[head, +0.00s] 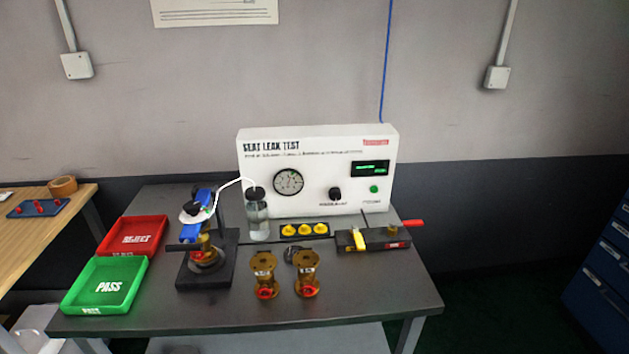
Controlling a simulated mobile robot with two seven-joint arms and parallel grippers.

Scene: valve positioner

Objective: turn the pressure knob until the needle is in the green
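The white test box labelled SEAT LEAK TEST (262,200) stands at the back of the dark bench. Its round pressure gauge (288,181) is on the left of the front face; the needle and any green band are too small to read. The black pressure knob (335,194) sits right of the gauge, below a dark display with green digits (370,168). A green button (374,189) is at the lower right of the face. Neither of my grippers shows in the head view, and nothing touches the knob.
On the bench (215,312) are a red REJECT tray (163,226), a green PASS tray (78,306), a fixture with a blue part (190,233), a clear jar (258,222), two brass valves (264,272), yellow pieces (305,229) and a dark block with a red handle (412,223). Space before the knob looks open.

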